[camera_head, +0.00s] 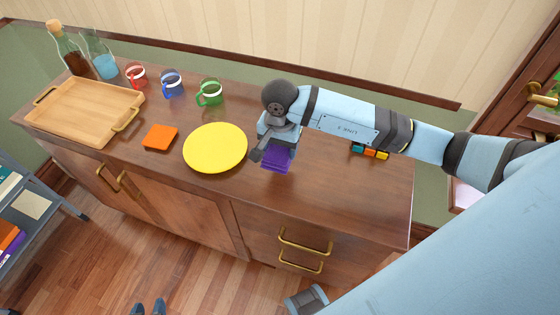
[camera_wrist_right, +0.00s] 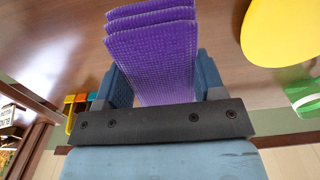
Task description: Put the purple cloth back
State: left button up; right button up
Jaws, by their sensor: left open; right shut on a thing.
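The purple cloth (camera_head: 277,160) is folded in layers and hangs below my right gripper (camera_head: 270,146), over the wooden counter to the right of the yellow plate. My right gripper is shut on it. In the right wrist view the cloth (camera_wrist_right: 152,55) sits between the two blue fingers, its layered end sticking out past them. I cannot tell whether it touches the counter. My left gripper (camera_head: 149,307) shows only as two separated fingertips at the bottom edge of the head view, open and empty, low in front of the cabinet.
On the counter (camera_head: 340,205) are a yellow plate (camera_head: 215,148), an orange square (camera_head: 160,138), a wooden tray (camera_head: 70,138), red, blue and green mugs (camera_head: 209,92), two bottles (camera_head: 104,62) and small coloured blocks (camera_head: 370,152). A shelf cart (camera_head: 40,190) stands left. The counter's front right is clear.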

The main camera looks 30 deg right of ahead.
notch_tip(320, 180, down, 7)
jog(key=shift+r, duration=0.1)
dwell(0.3)
jog(key=shift+f, duration=0.2)
jog(key=o, duration=0.9)
jog(key=shift+c, duration=0.2)
